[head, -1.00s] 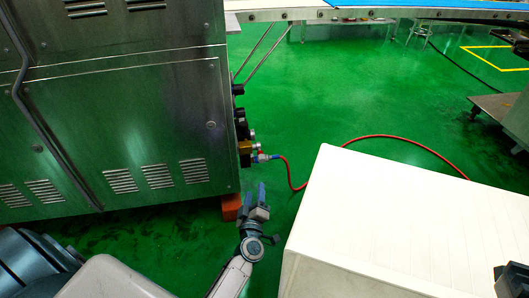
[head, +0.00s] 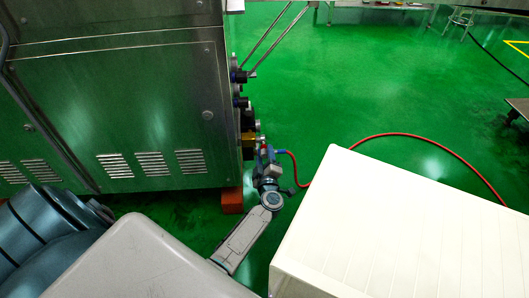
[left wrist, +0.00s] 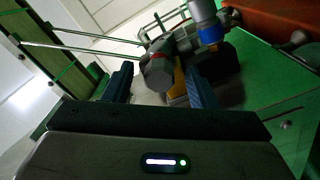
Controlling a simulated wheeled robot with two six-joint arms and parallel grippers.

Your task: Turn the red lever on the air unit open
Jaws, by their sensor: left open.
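The air unit (head: 249,141) sits on the right side of the steel machine, with a brass-coloured part and dark and grey fittings. My left gripper (head: 267,159) is at the lower fittings of this unit, beside the red hose's end. In the left wrist view its two dark fingers (left wrist: 160,86) are apart. A grey rounded fitting (left wrist: 158,72) shows between them, with a yellow part behind it. I cannot tell whether the fingers touch it. The red lever cannot be made out clearly; the gripper partly covers that spot. My right gripper is out of view.
The steel machine (head: 120,110) fills the left, with an orange foot block (head: 232,200) below. A large white box (head: 400,225) stands close to the right of my left arm. A red hose (head: 385,136) curves over the open green floor behind it.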

